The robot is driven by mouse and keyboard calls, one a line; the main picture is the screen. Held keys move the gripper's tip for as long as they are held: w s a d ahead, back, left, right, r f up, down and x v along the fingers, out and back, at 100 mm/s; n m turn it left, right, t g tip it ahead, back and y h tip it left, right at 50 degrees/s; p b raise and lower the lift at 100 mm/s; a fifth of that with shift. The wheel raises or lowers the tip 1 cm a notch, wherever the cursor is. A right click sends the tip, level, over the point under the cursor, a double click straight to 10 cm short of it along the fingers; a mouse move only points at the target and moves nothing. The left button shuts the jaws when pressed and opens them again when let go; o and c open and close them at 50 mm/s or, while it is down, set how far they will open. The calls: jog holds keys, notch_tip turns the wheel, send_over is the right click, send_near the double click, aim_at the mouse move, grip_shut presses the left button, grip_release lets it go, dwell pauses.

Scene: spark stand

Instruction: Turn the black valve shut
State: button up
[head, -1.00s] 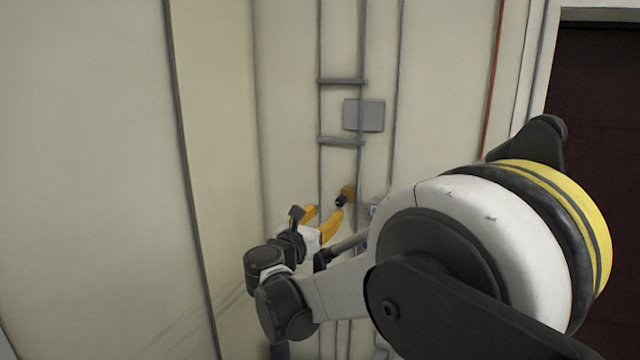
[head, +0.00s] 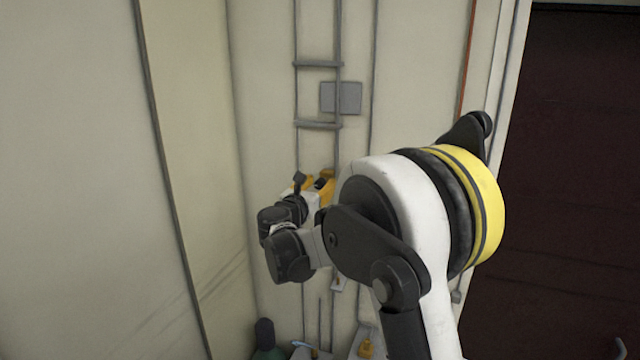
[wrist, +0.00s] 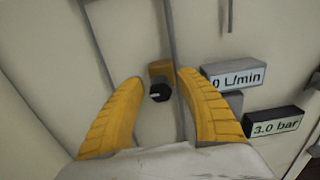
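The black valve (wrist: 160,92) is a small dark knob with a light mark on its face. It sits on a yellow-brown fitting (wrist: 160,69) on a pipe by the wall. In the wrist view my gripper (wrist: 158,82) is open, with one yellow finger on each side of the valve and clear gaps between. I cannot tell how far the fingertips are from it in depth. In the head view my gripper (head: 315,182) is at the pipes, partly hidden by my arm, and the valve cannot be made out clearly.
A "0 L/min" display (wrist: 234,76) and a "3.0 bar" display (wrist: 274,122) are right of the valve. A grey box (head: 341,98) sits by the pipes above. A dark door (head: 570,180) is at the right. A dark green bottle (head: 266,338) stands low at the wall.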

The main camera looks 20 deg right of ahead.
grip_shut()
jog(key=shift+m+b, duration=0.3)
jog(key=shift+m, duration=0.2)
jog(key=m+b, duration=0.2)
jog(key=m, duration=0.1)
jog(key=shift+m, duration=0.4)
jog(key=m+b, duration=0.1)
jog(key=m, duration=0.3)
jog(key=shift+d+m+b, duration=0.1)
jog(key=shift+m+b, duration=0.2)
jog(key=shift+b, duration=0.1)
jog(key=m+b, duration=0.1)
jog(key=m, duration=0.3)
jog(key=shift+s+f, duration=0.1)
jog(key=shift+m+b, duration=0.55)
jog(key=shift+m, duration=1.65)
